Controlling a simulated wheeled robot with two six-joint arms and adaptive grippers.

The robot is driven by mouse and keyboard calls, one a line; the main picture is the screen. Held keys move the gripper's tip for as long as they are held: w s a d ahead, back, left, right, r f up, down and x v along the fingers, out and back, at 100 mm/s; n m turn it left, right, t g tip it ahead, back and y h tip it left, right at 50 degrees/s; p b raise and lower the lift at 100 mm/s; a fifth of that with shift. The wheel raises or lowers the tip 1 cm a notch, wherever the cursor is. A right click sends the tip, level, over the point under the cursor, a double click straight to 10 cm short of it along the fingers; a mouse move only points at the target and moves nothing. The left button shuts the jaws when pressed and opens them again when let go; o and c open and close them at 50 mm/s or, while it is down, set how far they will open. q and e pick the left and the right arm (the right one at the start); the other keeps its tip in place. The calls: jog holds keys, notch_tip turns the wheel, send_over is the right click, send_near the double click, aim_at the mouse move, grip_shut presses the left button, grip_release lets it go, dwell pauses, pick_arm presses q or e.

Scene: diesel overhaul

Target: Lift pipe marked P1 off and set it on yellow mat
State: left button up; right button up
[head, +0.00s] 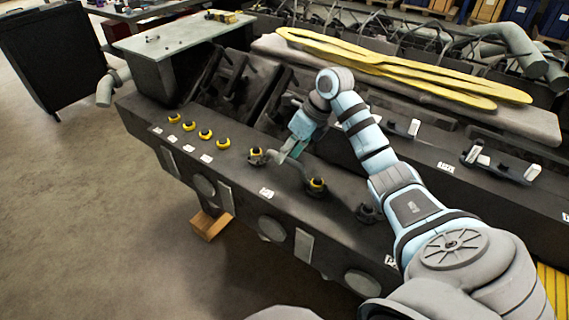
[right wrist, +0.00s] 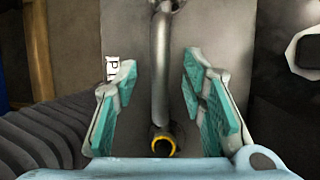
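A grey bent pipe (right wrist: 160,75) lies between the spread teal fingers of my right gripper (right wrist: 158,68) in the right wrist view, with a gap on both sides. A white P1 label (right wrist: 111,70) is left of it, and a yellow-ringed end (right wrist: 163,145) is at its lower end. In the head view, my right gripper (head: 291,148) is over this pipe (head: 297,174) on the dark engine block (head: 240,177); the arm partly hides the area behind. My left gripper is not in view. A yellow ribbed surface (head: 553,288) shows at the lower right edge; I cannot tell whether it is the mat.
Several yellow-ringed ports (head: 205,134) line the block's left part. Yellow slings (head: 400,65) lie on a grey pad behind. A wooden block (head: 211,224) is on the floor; open floor lies at left.

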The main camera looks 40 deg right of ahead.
jog(key=x, duration=0.3)
jog(key=shift+s, duration=0.15)
jog(key=shift+c, duration=0.8)
grip_shut()
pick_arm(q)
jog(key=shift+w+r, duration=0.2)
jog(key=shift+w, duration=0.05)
